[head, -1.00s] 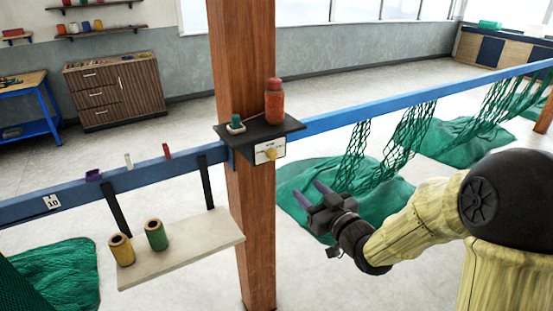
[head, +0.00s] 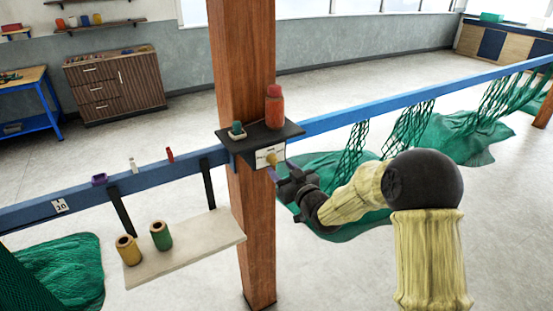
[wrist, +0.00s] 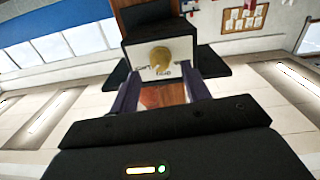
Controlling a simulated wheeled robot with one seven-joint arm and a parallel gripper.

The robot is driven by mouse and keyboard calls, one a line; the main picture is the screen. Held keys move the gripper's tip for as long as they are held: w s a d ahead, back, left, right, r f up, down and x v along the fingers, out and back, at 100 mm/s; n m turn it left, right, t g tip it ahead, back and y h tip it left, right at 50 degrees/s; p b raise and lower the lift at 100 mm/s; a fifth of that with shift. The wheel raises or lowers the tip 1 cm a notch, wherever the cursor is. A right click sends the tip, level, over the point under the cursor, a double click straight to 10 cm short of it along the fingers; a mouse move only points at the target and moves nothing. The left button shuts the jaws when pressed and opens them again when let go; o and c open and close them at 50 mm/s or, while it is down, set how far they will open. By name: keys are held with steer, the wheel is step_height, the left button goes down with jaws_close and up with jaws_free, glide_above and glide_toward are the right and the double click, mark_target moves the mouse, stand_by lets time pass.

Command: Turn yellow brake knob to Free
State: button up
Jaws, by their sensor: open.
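The yellow brake knob (wrist: 161,57) sits on a white label plate (wrist: 148,72) on the front of a dark box, with lettering too small to read surely. In the head view the knob (head: 271,159) is small and partly covered by my gripper. My gripper (head: 276,170) points at the plate from the front right, its purple fingers close to the knob. In the wrist view my gripper (wrist: 160,92) is open, one finger to each side below the knob, with nothing between them. I cannot tell whether a finger touches the plate.
A black shelf (head: 285,130) above the plate holds a red bottle (head: 275,110) and a small green item (head: 237,128). A wooden post (head: 242,70) stands behind. A blue rail (head: 400,108) runs both ways, with green nets (head: 455,135) on the right.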

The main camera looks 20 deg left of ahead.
mark_target(275, 163)
steer(key=shift+p+x, duration=0.6)
steer(key=shift+x, duration=1.3)
steer(key=c, duration=1)
steer(key=shift+o, duration=0.2)
